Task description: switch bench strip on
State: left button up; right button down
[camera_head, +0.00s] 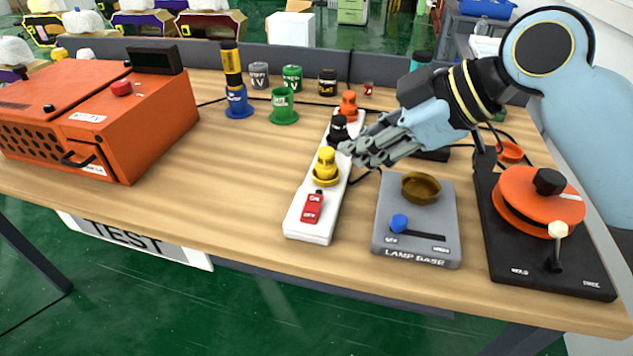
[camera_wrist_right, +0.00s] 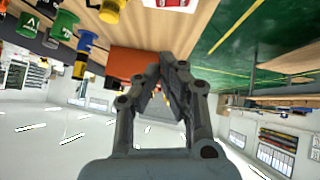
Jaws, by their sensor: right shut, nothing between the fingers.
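A white bench strip (camera_head: 318,228) lies on the wooden bench, running away from the front edge. A red rocker switch (camera_head: 313,207) sits at its near end. Beyond it, yellow (camera_head: 326,165), black (camera_head: 339,130) and orange (camera_head: 348,104) plugs stand in a row on the strip. My right gripper (camera_head: 348,153) is shut and empty, its fingertips pointing left beside the black and yellow plugs. Contact with them cannot be told. In the right wrist view its fingers (camera_wrist_right: 168,62) meet at the tips. My left gripper is not in view.
A grey lamp base (camera_head: 387,240) and a black unit with an orange disc (camera_head: 548,283) stand right of the strip. An orange box (camera_head: 140,128) stands at the left. Blue (camera_head: 238,103) and green (camera_head: 283,107) pieces stand behind. Bare wood lies left of the strip.

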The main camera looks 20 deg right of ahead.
send_over(318, 200)
jog(key=s, duration=0.1)
notch_tip(318, 200, down, 6)
jog(key=shift+s+a+r, duration=0.1)
jog(key=f, duration=0.3)
jog(key=shift+w+f, duration=0.25)
jog(key=shift+w, duration=0.15)
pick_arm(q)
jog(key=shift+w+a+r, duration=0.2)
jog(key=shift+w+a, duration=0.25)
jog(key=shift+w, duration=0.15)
pick_arm(e)
jog(key=shift+w+f, duration=0.1)
jog(key=shift+f, duration=0.4)
jog(key=shift+w+d+f+g+p, duration=0.25)
jog(key=shift+f+g+p, duration=0.05)
jog(key=shift+p, duration=0.15)
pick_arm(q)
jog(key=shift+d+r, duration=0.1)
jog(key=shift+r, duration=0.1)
pick_arm(e)
jog(key=shift+f, duration=0.15)
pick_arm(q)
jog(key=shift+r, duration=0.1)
pick_arm(e)
jog(key=shift+s+a, duration=0.1)
jog(key=shift+s, duration=0.05)
